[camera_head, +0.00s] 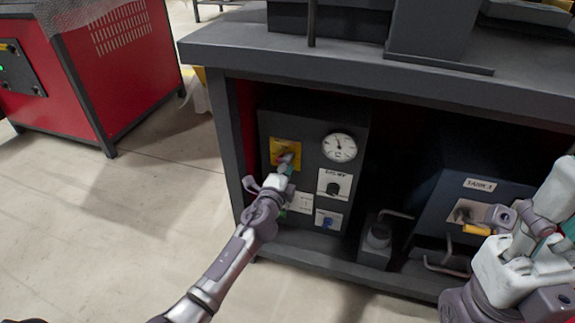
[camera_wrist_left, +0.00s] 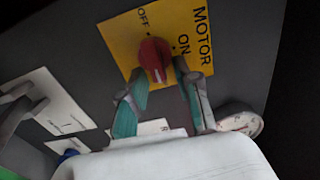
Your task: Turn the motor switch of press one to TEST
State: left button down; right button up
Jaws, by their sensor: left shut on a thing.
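The motor switch is a red knob (camera_wrist_left: 153,54) on a yellow plate (camera_wrist_left: 112,38) lettered MOTOR, OFF and ON in the left wrist view. No TEST lettering is readable there. In the head view the yellow plate (camera_head: 276,148) sits at the upper left of a dark control panel (camera_head: 300,118) under the bench. My left gripper (camera_head: 285,167) is at this plate and partly covers the knob. Its two fingers (camera_wrist_left: 157,82) are shut on the red knob, one on each side. My right gripper (camera_head: 512,215) is at the right edge, away from the panel; its finger opening is unclear.
A round gauge (camera_head: 340,147), a black-knob plate (camera_head: 334,185) and a blue-marked plate (camera_head: 328,220) share the panel. The bench top (camera_head: 300,57) overhangs it. A dark box (camera_head: 455,205) stands right on the lower shelf. A red machine (camera_head: 120,75) stands left; floor between is clear.

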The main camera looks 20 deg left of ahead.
pick_arm(q)
jog(key=shift+f, duration=0.15)
jog(key=c, duration=1.2)
grip_release()
jog(key=shift+o, duration=0.2)
jog(key=s, duration=1.2)
jog(key=shift+a, duration=0.2)
